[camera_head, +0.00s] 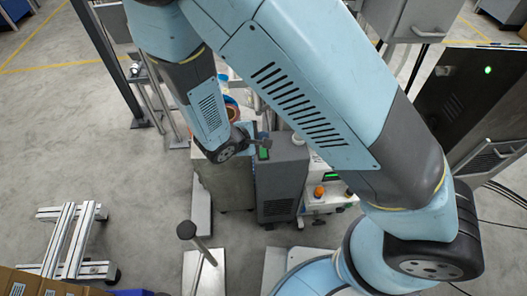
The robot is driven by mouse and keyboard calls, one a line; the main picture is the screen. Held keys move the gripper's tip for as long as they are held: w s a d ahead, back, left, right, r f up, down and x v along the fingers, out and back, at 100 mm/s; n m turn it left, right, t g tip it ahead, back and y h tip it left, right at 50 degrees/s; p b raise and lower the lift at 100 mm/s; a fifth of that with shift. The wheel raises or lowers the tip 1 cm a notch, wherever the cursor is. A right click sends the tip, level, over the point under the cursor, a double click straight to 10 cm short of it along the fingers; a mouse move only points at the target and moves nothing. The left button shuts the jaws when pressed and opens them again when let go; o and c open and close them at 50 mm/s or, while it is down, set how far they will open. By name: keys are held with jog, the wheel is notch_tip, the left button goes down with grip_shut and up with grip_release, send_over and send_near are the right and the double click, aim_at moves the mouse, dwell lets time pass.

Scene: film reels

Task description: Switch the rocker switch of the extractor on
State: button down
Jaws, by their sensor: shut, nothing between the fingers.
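A dark grey cabinet (283,180) with a vented front, which looks like the extractor, stands on the floor below my arm. A small green patch (263,154) shows on its top left edge; it may be the rocker switch, but it is too small to tell its position. My gripper (265,139) is a small dark shape just above this patch, shut and empty. I cannot tell whether it touches the cabinet. My blue arm covers much of the view behind it.
A white unit with an orange knob (319,191) stands right of the cabinet. A post on a pale plate (187,230) stands in front. An aluminium frame (72,240) lies at left. A dark cabinet with a green light (465,95) is at right.

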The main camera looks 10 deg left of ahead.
aim_at(261, 155)
jog(key=shift+w+a+f, duration=0.1)
jog(key=shift+w+f, duration=0.1)
jog(key=shift+f, duration=1.1)
jog(key=shift+w+f, duration=0.25)
jog(key=shift+f, duration=1.05)
jog(key=shift+w+a+f, duration=0.1)
jog(key=shift+w+f, duration=0.1)
jog(key=shift+f, duration=1.1)
jog(key=shift+f, duration=0.45)
jog(key=shift+r, duration=0.1)
jog(key=shift+r, duration=0.45)
jog(key=shift+s+d+r, duration=0.1)
jog(key=shift+s+r, duration=0.15)
jog(key=shift+r, duration=1)
jog(key=shift+s+d+r, duration=0.1)
jog(key=shift+s+r, duration=0.1)
jog(key=shift+r, duration=1)
jog(key=shift+s, duration=0.1)
